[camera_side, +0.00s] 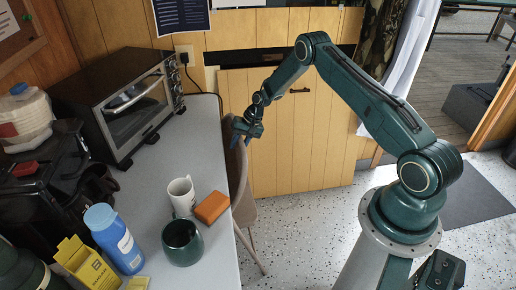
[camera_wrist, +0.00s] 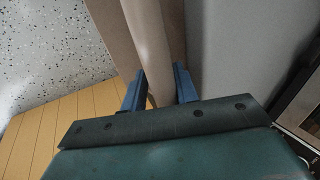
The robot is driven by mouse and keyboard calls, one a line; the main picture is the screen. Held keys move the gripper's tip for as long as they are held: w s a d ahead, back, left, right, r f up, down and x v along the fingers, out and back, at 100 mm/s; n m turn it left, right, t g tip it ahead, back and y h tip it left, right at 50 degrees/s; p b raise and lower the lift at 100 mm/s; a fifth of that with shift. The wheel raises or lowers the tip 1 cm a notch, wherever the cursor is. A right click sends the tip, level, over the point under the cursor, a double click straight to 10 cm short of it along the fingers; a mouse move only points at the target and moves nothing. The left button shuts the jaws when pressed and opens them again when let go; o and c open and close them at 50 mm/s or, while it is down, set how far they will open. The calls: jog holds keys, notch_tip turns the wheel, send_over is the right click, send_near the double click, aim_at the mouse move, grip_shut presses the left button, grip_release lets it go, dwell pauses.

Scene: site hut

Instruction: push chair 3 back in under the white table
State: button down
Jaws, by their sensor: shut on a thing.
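A beige chair (camera_side: 243,212) stands at the right edge of the white table (camera_side: 190,145), close against it in the side view. Its backrest is upright and part of its seat shows beside the edge; any part under the tabletop is hidden. No number is readable on it. My gripper (camera_side: 240,138) is at the top of the backrest. In the wrist view, the two blue fingers of my gripper (camera_wrist: 160,82) sit on either side of the rounded rail of the chair (camera_wrist: 148,35), shut on it. The table's pale grey top (camera_wrist: 240,50) is right of the rail.
On the table are a toaster oven (camera_side: 130,100), a white mug (camera_side: 181,194), an orange block (camera_side: 212,207), a green mug (camera_side: 182,243) and a blue-capped bottle (camera_side: 115,240). A wooden panelled counter (camera_side: 290,150) stands behind the chair. Speckled floor (camera_side: 300,235) is clear right of it.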

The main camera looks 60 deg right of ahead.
jog(key=shift+w+r, duration=0.25)
jog(key=shift+r, duration=0.1)
jog(key=c, duration=1)
grip_release()
jog(key=shift+s+f, duration=0.6)
jog(key=shift+f, duration=0.05)
jog(key=shift+d+r, duration=0.2)
jog(key=shift+r, duration=0.55)
jog(key=v, duration=1.3)
jog(key=shift+w, duration=0.25)
jog(key=shift+a+r, duration=0.15)
